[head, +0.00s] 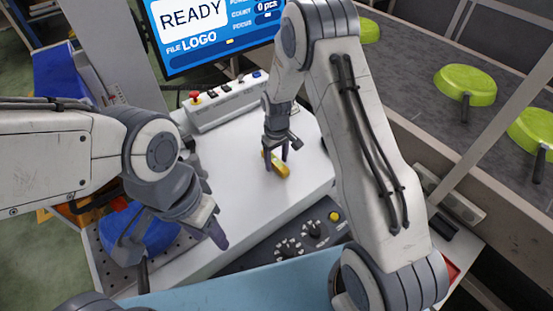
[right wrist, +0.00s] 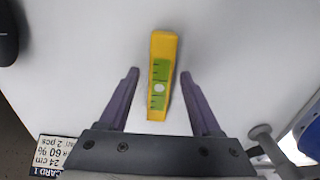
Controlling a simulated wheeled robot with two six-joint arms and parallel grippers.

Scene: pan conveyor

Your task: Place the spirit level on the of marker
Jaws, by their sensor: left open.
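The spirit level (head: 280,168) is a yellow bar lying on the white machine top. In the right wrist view the spirit level (right wrist: 160,45) shows a green panel with a pale round spot. My right gripper (head: 275,163) is open above it, one finger on each side with gaps; in the right wrist view the fingers (right wrist: 160,74) straddle its near half. I cannot tell how high the fingertips are. My left gripper (head: 175,243) is open and empty over the near left edge of the white top. I cannot identify the marker in either view.
A control box (head: 225,103) with a red button stands at the back, below a READY screen (head: 205,40). A knob panel (head: 300,240) lies at the near edge. Green pans (head: 465,82) sit on the conveyor at right. A printed card (right wrist: 52,155) shows in the right wrist view.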

